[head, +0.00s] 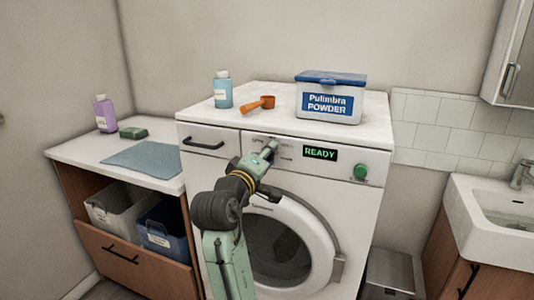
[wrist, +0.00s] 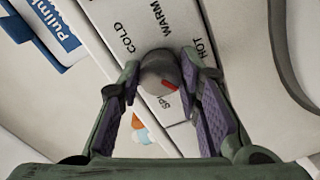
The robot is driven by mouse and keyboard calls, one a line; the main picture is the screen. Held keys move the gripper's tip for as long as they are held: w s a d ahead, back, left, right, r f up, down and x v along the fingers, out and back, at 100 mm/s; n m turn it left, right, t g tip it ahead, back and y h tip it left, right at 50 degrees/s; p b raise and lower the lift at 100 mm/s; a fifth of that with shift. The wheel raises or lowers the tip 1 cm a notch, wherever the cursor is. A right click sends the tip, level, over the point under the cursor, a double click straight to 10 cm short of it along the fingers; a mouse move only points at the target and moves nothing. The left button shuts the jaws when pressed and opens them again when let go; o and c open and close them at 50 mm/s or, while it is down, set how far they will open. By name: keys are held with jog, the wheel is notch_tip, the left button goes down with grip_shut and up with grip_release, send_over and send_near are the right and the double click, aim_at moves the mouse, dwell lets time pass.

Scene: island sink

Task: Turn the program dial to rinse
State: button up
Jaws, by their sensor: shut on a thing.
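My gripper (head: 270,147) (wrist: 160,67) is at the control panel of the white washing machine (head: 350,205). In the wrist view its two purple-padded fingers are shut on a round grey dial (wrist: 158,73), one on each side. The dial has a red mark on its face, at the lower right in that view. The words COLD, WARM and HOT are printed around this dial, and a partly hidden label starting "SP" lies below it. No "rinse" label is readable. In the head view my gripper covers the dial.
A READY display (head: 319,154) and a green button (head: 361,172) are right of my gripper. The round door (head: 335,240) is below; a sink (head: 500,220) is at right.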

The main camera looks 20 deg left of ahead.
jog(key=o, duration=1.1)
jog(key=shift+o, duration=0.2)
jog(key=s, duration=1.2)
jog(key=shift+a, duration=0.25)
